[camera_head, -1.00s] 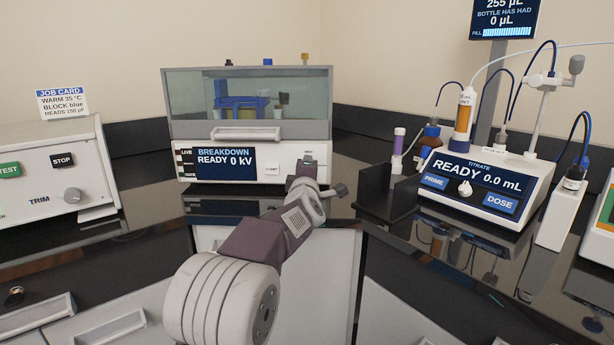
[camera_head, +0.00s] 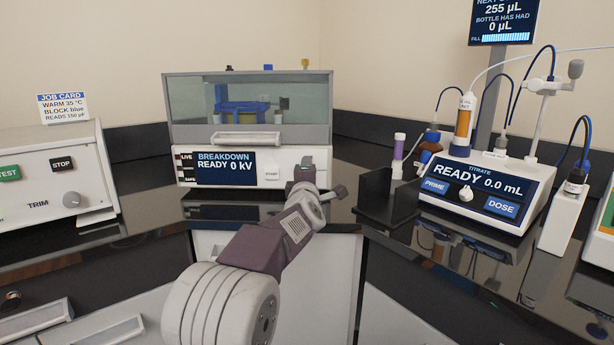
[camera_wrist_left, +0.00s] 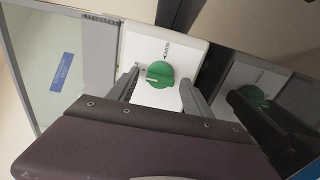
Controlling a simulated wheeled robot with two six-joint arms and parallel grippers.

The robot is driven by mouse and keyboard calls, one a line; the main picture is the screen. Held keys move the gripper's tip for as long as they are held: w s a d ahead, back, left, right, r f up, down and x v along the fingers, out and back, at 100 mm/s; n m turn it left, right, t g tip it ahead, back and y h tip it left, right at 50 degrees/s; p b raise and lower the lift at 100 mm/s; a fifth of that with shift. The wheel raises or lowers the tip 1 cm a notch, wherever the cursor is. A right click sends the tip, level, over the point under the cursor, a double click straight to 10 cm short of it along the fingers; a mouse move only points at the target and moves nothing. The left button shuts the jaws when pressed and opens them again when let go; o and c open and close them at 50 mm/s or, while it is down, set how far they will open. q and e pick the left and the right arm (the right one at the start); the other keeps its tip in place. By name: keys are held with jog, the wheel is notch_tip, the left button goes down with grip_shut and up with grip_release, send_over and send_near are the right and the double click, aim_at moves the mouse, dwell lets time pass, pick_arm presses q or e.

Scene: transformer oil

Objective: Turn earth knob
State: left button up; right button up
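The green round earth knob (camera_wrist_left: 160,74) is on a white panel in the left wrist view, with small lettering beside it. My left gripper (camera_wrist_left: 161,84) is open, with one finger on each side of the knob; I cannot tell whether either finger touches it. In the head view my left gripper (camera_head: 307,172) is at the right end of the front of the breakdown tester (camera_head: 281,155), and it hides the knob there. The tester's screen reads BREAKDOWN, READY 0 kV. My right gripper is not in view.
The tester's clear chamber (camera_head: 190,100) rises above the panel. Right of my gripper stands a black holder (camera_head: 390,205), then the titrator (camera_head: 480,190). A trim unit (camera_head: 50,180) is at the left. Dark glossy bench shows between them.

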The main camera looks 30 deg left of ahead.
pick_arm(q)
jog(key=v, duration=0.8)
jog(key=shift+s+d+r+p, duration=0.1)
jog(key=shift+r+p, duration=0.05)
jog(key=shift+p, duration=0.15)
jog(key=shift+s+d, duration=0.2)
jog(key=shift+s, duration=0.25)
jog(key=shift+f, duration=0.2)
